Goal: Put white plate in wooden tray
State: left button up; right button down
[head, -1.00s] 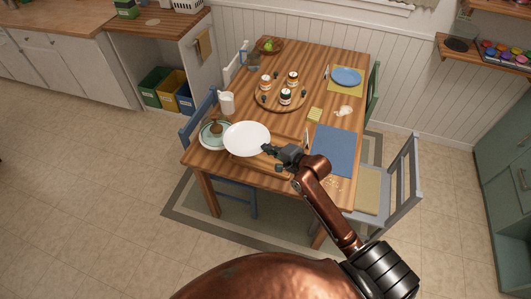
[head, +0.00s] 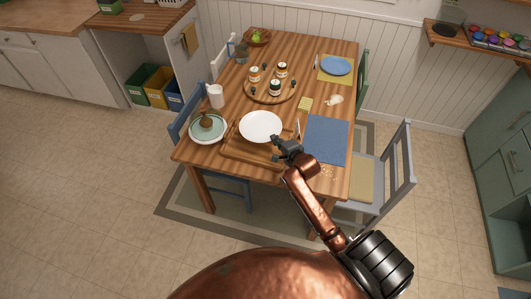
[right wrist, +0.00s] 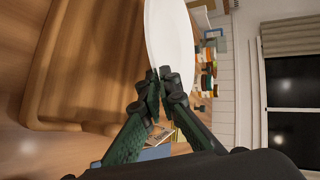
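The white plate (head: 261,126) is round and shows in the head view over the far part of the wooden tray (head: 232,153). My right gripper (head: 277,143) is at the plate's near right edge. In the right wrist view its fingers (right wrist: 161,82) are closed on the plate's rim. The plate hides part of the tray. My left gripper is out of view.
A pale green plate (head: 198,127) with a brown item stands left of the tray. A white mug (head: 215,96) is behind it. A round board (head: 262,96) with jars lies farther back. A blue placemat (head: 326,150) lies to the right.

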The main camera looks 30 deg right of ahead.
send_over(266, 156)
jog(key=f, duration=0.4)
jog(key=shift+s+d+f+b, duration=0.1)
jog(key=shift+d+f+b, duration=0.15)
jog(key=shift+b, duration=0.15)
jog(key=f, duration=0.2)
jog(key=f+b, duration=0.1)
jog(key=shift+a+f, duration=0.2)
jog(key=shift+a, duration=0.05)
jog(key=shift+f, duration=0.25)
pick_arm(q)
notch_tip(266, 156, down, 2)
pick_arm(e)
jog(key=shift+r, duration=0.1)
jog(key=c, duration=2.6)
grip_release()
jog(key=shift+o, duration=0.9)
pick_arm(q)
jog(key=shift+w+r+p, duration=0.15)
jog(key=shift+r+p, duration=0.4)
jog(key=shift+p, duration=0.05)
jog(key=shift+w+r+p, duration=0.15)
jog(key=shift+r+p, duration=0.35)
jog(key=shift+p, duration=0.05)
pick_arm(e)
jog(key=v, duration=1.2)
